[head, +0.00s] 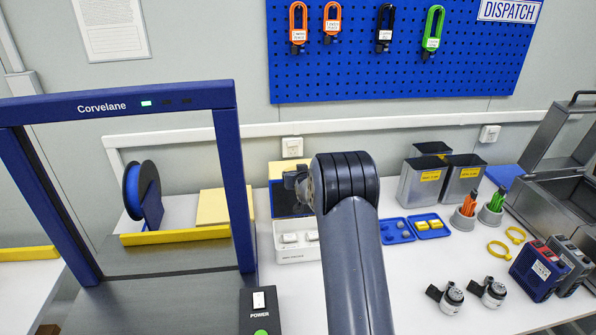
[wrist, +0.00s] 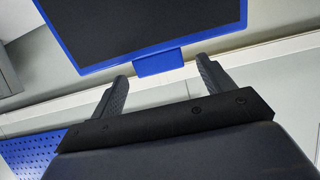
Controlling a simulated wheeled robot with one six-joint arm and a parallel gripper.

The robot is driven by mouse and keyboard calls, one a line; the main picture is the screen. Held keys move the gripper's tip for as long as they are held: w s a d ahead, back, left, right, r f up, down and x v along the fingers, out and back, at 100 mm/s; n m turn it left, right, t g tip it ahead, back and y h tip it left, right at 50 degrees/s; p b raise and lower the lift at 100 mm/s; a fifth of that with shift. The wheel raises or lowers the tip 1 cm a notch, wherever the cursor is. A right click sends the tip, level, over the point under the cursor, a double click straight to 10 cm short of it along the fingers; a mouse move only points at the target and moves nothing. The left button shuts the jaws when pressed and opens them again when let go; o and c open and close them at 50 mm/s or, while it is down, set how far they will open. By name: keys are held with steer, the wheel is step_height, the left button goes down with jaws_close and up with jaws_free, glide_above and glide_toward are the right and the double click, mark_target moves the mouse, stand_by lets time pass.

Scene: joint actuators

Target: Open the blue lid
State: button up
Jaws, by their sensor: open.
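The blue lid (wrist: 150,30) shows in the wrist view as a dark panel with a blue frame and a blue tab (wrist: 160,63) on its near edge. In the head view, a dark blue-edged panel (head: 283,208) on a white box (head: 297,252) appears to be the same lid, partly hidden by my arm and gripper. Its angle is hard to tell. My gripper (wrist: 162,69) is open and empty, with a finger toward each side of the tab. Gaps show between tab and fingers; I cannot tell how deep the tab sits. In the head view my gripper (head: 296,180) is above the box.
A blue frame (head: 228,170) marked Corvelane stands left, with a power box (head: 260,312) in front. Right of my arm are blue trays (head: 397,230), grey bins (head: 420,182), pen cups (head: 463,219) and an open metal case (head: 560,190).

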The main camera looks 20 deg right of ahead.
steer(key=shift+x, duration=0.9)
steer(key=c, duration=1.4)
steer(key=shift+f, duration=0.1)
